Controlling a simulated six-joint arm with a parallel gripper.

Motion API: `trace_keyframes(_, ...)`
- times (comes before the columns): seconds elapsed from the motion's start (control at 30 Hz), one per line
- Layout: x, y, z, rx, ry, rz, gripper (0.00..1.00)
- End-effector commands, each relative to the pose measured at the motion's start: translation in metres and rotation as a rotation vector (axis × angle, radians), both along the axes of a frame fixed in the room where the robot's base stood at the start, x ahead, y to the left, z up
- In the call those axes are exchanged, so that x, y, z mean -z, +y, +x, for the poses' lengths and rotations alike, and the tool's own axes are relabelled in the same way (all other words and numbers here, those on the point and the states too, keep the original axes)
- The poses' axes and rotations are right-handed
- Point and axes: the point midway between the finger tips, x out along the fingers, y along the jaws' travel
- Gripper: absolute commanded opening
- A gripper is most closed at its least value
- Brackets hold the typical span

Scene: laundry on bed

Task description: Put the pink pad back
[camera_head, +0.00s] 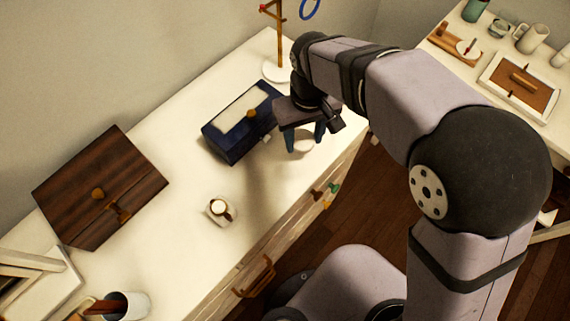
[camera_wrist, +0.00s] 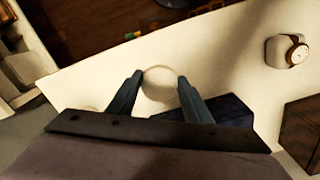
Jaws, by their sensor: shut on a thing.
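My gripper (camera_head: 304,138) is over the white dresser top, just right of the dark blue box. Its two blue-grey fingers are closed on a pale, round, flat pad (camera_head: 305,144). In the wrist view the pad (camera_wrist: 159,84) sits between the fingertips (camera_wrist: 160,80) and looks cream rather than clearly pink. I cannot tell whether its underside touches the dresser top.
The dark blue box (camera_head: 238,123) with a pale lid panel stands beside my gripper. A hanging stand (camera_head: 278,70) is behind. A watch on a small holder (camera_head: 219,210) and a dark wooden box (camera_head: 100,190) are to the left. Clear dresser top (camera_head: 180,175) lies between.

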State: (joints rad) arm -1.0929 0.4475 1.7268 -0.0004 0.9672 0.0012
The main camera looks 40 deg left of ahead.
Motion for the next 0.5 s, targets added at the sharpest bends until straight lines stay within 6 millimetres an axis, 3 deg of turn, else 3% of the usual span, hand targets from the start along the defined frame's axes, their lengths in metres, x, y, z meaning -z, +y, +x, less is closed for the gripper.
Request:
trace_keyframes(0.1,-0.003,0.023,-0.028,-0.079,-0.001,0.003,0.27)
trace_keyframes(0.27,-0.020,0.041,-0.053,-0.139,-0.002,0.004,0.27)
trace_keyframes(0.4,-0.047,0.036,-0.052,-0.116,-0.002,0.003,0.27)
trace_keyframes(0.5,-0.050,0.026,-0.056,-0.105,0.000,0.001,0.27)
